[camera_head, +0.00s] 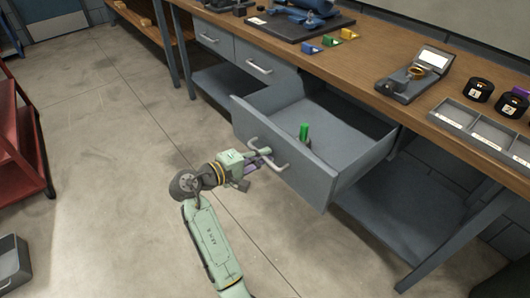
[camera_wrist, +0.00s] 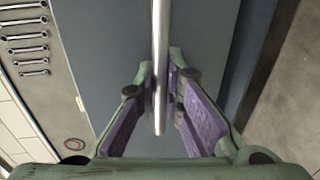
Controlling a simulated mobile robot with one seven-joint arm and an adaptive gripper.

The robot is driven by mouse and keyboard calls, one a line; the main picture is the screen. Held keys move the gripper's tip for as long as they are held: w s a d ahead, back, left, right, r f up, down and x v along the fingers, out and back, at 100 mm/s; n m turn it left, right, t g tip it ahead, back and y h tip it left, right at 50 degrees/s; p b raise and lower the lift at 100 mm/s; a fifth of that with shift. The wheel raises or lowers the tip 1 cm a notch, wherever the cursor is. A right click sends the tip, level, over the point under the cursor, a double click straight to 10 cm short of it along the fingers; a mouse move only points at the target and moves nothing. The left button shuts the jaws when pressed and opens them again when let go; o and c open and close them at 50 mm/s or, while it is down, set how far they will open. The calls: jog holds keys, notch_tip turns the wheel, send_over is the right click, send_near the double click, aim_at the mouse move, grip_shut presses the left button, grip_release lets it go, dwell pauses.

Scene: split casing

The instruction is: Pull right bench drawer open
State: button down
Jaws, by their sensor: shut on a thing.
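The right bench drawer (camera_head: 290,165) stands pulled well out from under the bench, with its inside in view. A green upright object (camera_head: 304,133) is inside it. The drawer's bar handle (camera_head: 268,154) is on its front face. My gripper (camera_head: 265,158) is at this handle. In the wrist view, the handle (camera_wrist: 160,70) runs between the two purple-padded fingers of my gripper (camera_wrist: 163,98), which are shut on it. The grey drawer front (camera_wrist: 215,55) lies just beyond.
Two shut drawers (camera_head: 213,38) are to the left under the wooden bench top (camera_head: 385,50). The bench carries a scale-like device (camera_head: 412,78) and a grey compartment tray (camera_head: 480,130). A red shelf unit (camera_head: 22,140) stands at far left. The floor around my arm is clear.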

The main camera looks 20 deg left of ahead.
jog(key=c, duration=2)
grip_release()
jog(key=shift+o, duration=0.2)
jog(key=shift+s, duration=0.1)
jog(key=v, duration=1.2)
